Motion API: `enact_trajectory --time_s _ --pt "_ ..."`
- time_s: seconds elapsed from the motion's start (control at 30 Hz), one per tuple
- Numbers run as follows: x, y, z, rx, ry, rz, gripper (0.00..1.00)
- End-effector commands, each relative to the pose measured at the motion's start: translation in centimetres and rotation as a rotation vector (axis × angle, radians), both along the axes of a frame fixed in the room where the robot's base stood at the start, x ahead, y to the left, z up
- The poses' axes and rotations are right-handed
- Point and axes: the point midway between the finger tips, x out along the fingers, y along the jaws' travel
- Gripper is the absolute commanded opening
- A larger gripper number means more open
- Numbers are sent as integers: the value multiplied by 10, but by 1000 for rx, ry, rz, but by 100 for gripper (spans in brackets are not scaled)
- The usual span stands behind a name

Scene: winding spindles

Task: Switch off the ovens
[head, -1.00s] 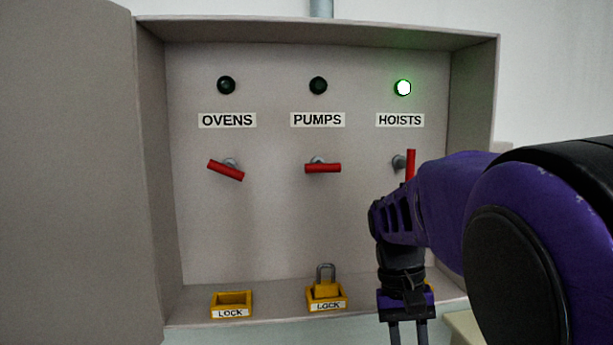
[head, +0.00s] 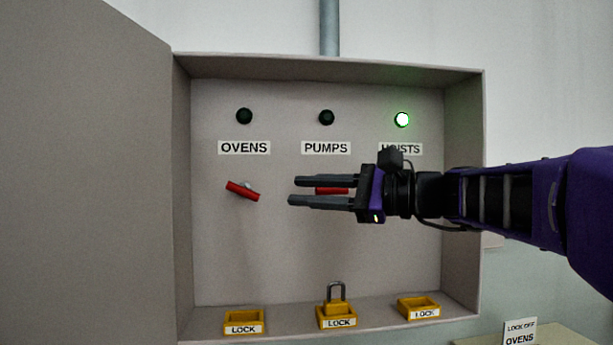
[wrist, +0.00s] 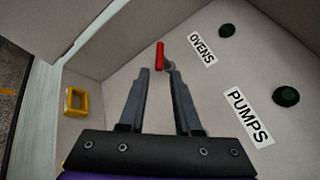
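The red OVENS handle (head: 242,191) sits under the OVENS label (head: 244,148), nearly level, its right end tilted down. The lamp above it (head: 244,116) is dark. My gripper (head: 291,191) is open and empty, fingers pointing left, right of the OVENS handle and in front of the PUMPS handle (head: 331,190), which is mostly hidden. In the wrist view the OVENS handle (wrist: 159,56) lies beyond the tips of my open fingers (wrist: 162,76), not touching them.
The HOISTS lamp (head: 402,120) glows green; the PUMPS lamp (head: 326,117) is dark. My arm hides the HOISTS handle. A padlock (head: 336,297) stands in the middle yellow holder; the left holder (head: 244,321) looks empty. The open cabinet door (head: 85,180) bounds the left. A LOCK OFF OVENS card (head: 520,331) stands lower right.

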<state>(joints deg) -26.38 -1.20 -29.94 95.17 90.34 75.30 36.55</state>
Motion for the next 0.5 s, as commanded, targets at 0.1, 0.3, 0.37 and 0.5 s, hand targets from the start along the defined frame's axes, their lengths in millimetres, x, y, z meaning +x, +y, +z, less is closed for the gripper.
enact_trajectory --time_s 0.1,0.3,0.37,0.5 --pt "1 9 3 7 -2 3 32" --pt "13 46 1 3 -2 6 32" --pt "17 60 1 3 -2 7 32" --pt "27 89 1 1 -1 5 32"
